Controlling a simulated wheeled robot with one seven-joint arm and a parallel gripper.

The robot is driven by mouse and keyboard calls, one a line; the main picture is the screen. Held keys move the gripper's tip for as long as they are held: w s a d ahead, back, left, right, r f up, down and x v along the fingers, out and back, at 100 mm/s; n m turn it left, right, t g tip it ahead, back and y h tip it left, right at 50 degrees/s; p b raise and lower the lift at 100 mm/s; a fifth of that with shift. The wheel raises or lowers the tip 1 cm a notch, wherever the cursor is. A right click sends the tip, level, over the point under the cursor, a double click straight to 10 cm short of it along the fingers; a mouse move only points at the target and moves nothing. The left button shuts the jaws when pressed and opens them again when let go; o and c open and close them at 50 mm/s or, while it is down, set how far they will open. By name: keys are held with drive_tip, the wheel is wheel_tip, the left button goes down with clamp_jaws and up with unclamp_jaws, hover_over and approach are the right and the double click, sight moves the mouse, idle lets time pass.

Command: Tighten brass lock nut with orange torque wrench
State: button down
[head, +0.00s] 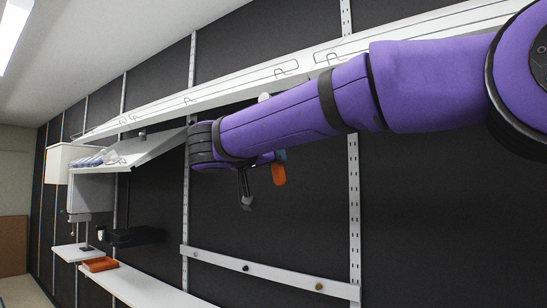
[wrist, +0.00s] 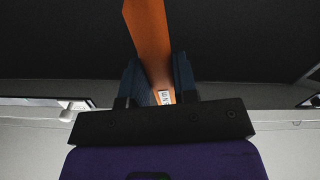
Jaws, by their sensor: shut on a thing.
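My gripper (wrist: 157,72) is shut on the orange torque wrench (wrist: 149,32). Its blue-grey fingers lie on either side of the orange bar, which runs up out of the wrist view. In the head view, a short orange end of the wrench (head: 279,174) hangs below my purple arm, beside a dark part whose nature I cannot tell. A small brass-coloured round piece (head: 318,286), which looks like the brass lock nut, sits on the white lower rail, below and to the right of the gripper and apart from it. The wrench's working end cannot be made out.
The white rail (head: 262,272) also bears a dark knob (head: 245,268). A long white shelf (head: 225,91) runs above on the black wall. At left are a tilted white panel (head: 140,150), a black box (head: 137,236) and an orange tray (head: 100,265). The wall before the rail looks clear.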

drive_tip(key=shift+s+a, duration=0.2)
drive_tip(key=shift+s, duration=0.1)
